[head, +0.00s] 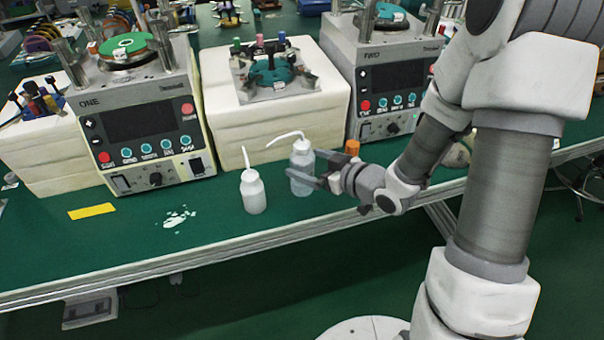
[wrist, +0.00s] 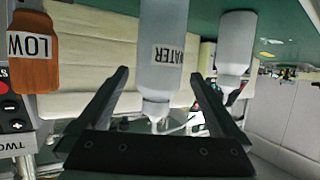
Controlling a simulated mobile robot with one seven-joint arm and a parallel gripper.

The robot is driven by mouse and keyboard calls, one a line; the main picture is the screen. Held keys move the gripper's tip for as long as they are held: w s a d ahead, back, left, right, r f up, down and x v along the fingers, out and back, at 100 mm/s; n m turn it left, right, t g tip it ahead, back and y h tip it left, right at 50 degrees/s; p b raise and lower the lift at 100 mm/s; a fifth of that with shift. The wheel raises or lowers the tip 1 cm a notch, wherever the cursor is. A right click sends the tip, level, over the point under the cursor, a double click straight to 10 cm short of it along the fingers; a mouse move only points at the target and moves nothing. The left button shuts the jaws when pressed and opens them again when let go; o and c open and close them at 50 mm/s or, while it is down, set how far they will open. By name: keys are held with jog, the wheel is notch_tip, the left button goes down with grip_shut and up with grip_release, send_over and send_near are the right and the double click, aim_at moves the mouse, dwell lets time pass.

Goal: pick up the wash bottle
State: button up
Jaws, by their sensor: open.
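A translucent white wash bottle (head: 301,160) with a bent spout stands upright on the green bench. In the wrist view, which is upside down, this bottle (wrist: 167,28) carries a label reading WATER. My gripper (head: 304,168) is level with its body, coming from the right. In the wrist view its open fingers (wrist: 160,75) lie to either side of the bottle, with gaps visible. A second, similar white spout bottle (head: 254,194) stands to the left and nearer the front edge. It also shows at the right of the wrist view (wrist: 236,45), outside the fingers.
An orange bottle labelled LOW (wrist: 33,50) stands close by; its orange top (head: 352,147) shows behind my gripper. Machine ONE (head: 140,120), a white block (head: 225,120) and machine TWO (head: 390,80) line the back. A yellow strip (head: 91,211) and white spill (head: 176,217) lie left.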

aim_at(294, 159)
jog(key=shift+b+x, duration=0.55)
jog(key=shift+x, duration=2.6)
jog(key=shift+d+f, duration=0.15)
jog(key=shift+f, duration=0.05)
jog(key=shift+c, duration=0.3)
grip_shut()
